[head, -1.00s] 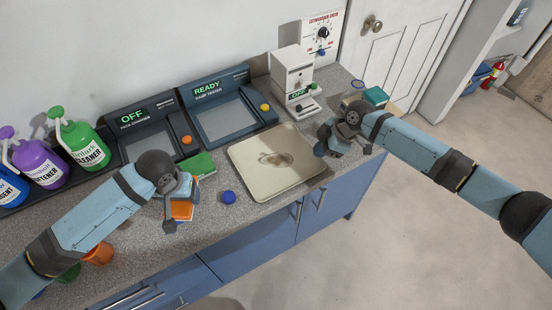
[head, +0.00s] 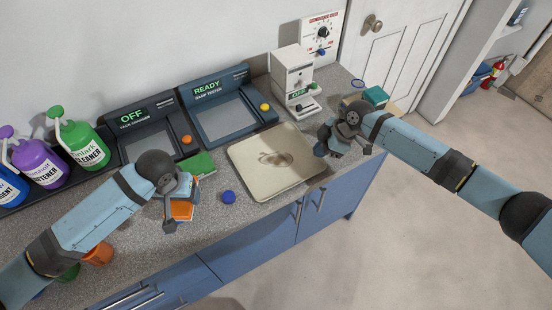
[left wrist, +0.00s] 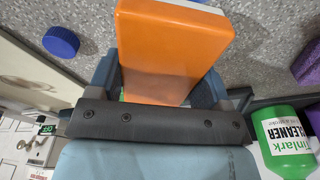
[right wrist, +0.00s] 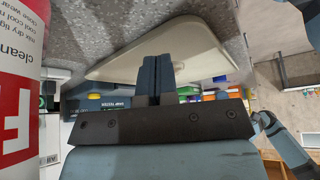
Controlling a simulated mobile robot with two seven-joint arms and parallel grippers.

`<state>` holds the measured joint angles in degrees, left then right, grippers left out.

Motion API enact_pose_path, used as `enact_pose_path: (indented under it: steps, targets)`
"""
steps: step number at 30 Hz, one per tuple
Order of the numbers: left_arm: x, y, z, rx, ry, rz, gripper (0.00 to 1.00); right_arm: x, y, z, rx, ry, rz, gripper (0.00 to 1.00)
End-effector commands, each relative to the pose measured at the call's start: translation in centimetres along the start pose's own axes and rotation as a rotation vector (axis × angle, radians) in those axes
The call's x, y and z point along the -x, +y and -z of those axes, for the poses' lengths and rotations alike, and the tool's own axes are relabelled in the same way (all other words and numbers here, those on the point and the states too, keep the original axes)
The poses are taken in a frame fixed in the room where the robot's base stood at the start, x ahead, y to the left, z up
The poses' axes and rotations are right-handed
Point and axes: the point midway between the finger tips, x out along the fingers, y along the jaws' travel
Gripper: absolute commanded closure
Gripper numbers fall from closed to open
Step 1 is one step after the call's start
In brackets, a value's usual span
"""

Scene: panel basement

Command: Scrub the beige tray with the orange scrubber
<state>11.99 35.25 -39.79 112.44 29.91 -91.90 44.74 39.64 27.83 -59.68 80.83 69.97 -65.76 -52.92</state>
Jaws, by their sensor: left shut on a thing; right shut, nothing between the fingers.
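The beige tray (head: 250,165) lies on the speckled counter with a brown stain (head: 276,159) near its middle. My left gripper (head: 172,222) is shut on the orange scrubber (left wrist: 170,55), left of the tray and apart from it. The scrubber shows in the head view (head: 181,211), partly hidden by the gripper. My right gripper (head: 320,150) is shut and empty beside the tray's right edge. In the right wrist view its closed fingers (right wrist: 157,75) stand in front of the tray (right wrist: 205,45); I cannot tell whether they touch it.
A blue round object (head: 229,197) sits between scrubber and tray. A green sponge (head: 198,164) lies behind the left gripper. Two dark machines (head: 230,105) and a white dispenser (head: 291,75) line the wall. Bottles (head: 80,142) stand at left, an orange cup (head: 98,254) at front left.

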Motion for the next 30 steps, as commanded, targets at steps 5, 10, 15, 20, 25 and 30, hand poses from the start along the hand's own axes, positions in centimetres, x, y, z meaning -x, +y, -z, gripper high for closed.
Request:
enact_pose_path:
  steps: [5, 10, 15, 20, 25, 30]
  targets:
    - [-0.3, 0.0, 0.0, 0.0, 0.0, 0.0, 0.47, -0.4, 0.0, -0.2, 0.0, 0.0, 0.0, 1.0]
    - [-0.6, 0.0, -0.1, 0.0, -0.002, 0.0, 0.47, -0.7, 0.0, -0.4, 0.0, 0.0, 0.0, 1.0]
    - [-0.7, 0.0, -0.2, 0.0, -0.003, 0.0, 0.5, -0.9, 0.0, -0.5, 0.0, 0.0, 0.0, 1.0]
    - [-0.3, 0.0, -0.1, 0.0, -0.003, 0.001, 0.5, -0.4, 0.0, -0.2, 0.0, 0.0, 0.0, 1.0]
    - [0.9, 0.0, 0.1, 0.0, -0.002, 0.0, 0.5, 0.8, 0.0, 0.5, 0.0, 0.0, 0.0, 1.0]
    - [2.0, 0.0, 0.2, 0.0, -0.001, 0.0, 0.5, 2.0, 0.0, 1.1, 0.0, 0.0, 0.001, 1.0]
